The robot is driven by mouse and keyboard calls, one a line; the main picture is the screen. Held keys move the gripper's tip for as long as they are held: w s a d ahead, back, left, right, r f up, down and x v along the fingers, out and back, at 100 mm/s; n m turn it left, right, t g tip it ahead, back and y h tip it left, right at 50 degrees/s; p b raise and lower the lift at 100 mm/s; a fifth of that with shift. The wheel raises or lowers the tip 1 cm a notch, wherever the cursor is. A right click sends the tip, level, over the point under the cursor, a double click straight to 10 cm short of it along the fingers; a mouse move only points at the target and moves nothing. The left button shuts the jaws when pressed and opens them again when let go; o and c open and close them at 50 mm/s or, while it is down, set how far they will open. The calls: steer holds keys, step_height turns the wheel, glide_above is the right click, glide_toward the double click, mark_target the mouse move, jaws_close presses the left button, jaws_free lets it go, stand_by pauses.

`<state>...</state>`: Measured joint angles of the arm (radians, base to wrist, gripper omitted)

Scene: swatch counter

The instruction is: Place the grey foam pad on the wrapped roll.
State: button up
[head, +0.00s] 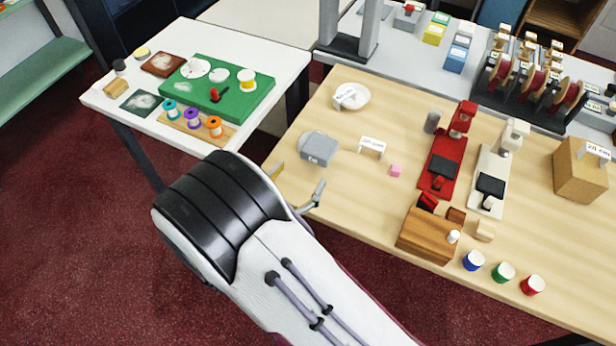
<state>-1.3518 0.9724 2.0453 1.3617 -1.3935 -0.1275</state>
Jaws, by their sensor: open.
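A grey, blocky, soft-edged piece (318,148) with a pale mark on its front lies on the wooden counter, left of the middle; it looks like the grey foam pad, though I cannot be sure. A small pale piece with a label lies on a round white dish (363,103) behind it; I cannot tell whether this is the wrapped roll. My gripper (298,183) is at the counter's near left edge, in front of the grey piece. Its fingers are apart, with nothing seen between them. My arm hides part of the gripper.
Farther right are a red press (442,165), a white press (489,190) and a wooden box (427,236). A white side table (291,42) with spools stands left, across a gap.

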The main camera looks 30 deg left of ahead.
steer(key=shift+w, duration=0.1)
steer(key=w+r+m+g+y, duration=0.1)
steer(key=w+r+g, duration=0.2)
steer(key=w+r, duration=0.3)
steer(key=w+d+r+g+y, duration=0.3)
steer(key=w+d+r+y, duration=0.1)
steer(key=d+r, duration=0.85)
steer(key=s+d+r+n+g+h, duration=0.1)
steer(key=s+d+r, duration=0.25)
steer(key=d, duration=0.25)
steer(key=s+d+r+n+g, duration=0.1)
steer(key=s+d+r, duration=0.25)
steer(key=d, duration=0.35)
steer(key=s+d+f+m+g+h, duration=0.1)
steer(key=s+d+h, duration=0.3)
steer(key=s+d, duration=1.2)
steer(key=shift+s+d+f+g, duration=0.25)
steer(key=shift+f+g, duration=0.2)
steer(key=shift+g, duration=0.35)
